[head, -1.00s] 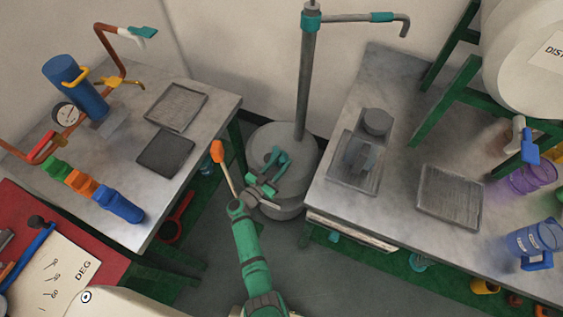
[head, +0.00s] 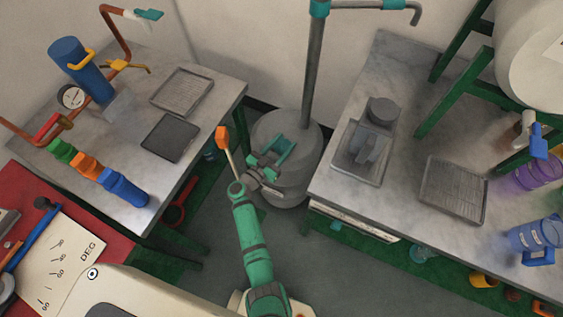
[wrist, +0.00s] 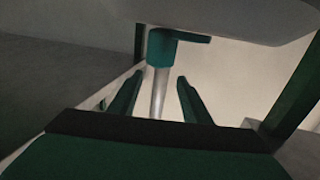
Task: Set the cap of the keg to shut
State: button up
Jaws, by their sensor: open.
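No vessel in view is plainly marked as the keg, and I cannot make out its cap or how it stands. A squat grey drum (head: 302,184) on the floor could be it; a tall grey pipe (head: 315,75) rises beside or from it. A pale barrel (head: 530,75) with a partly cut-off label stands on a green frame at the upper right. My gripper (head: 275,150) is open and empty, and overlaps the drum's left part in the head view. In the wrist view its two green fingers (wrist: 157,95) stand apart, with the pipe showing between them.
The left table (head: 215,110) holds trays, a blue cylinder and a gauge. The right table (head: 405,110) holds a grey vessel (head: 382,112) on a tray, another tray and coloured mugs. An orange-tipped lever (head: 222,138) is close left of my gripper.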

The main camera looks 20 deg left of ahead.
jog(key=s+d+r, duration=0.4)
jog(key=s+r, duration=0.5)
jog(key=s, duration=0.4)
jog(key=shift+s+r, duration=0.25)
jog(key=shift+r, duration=0.15)
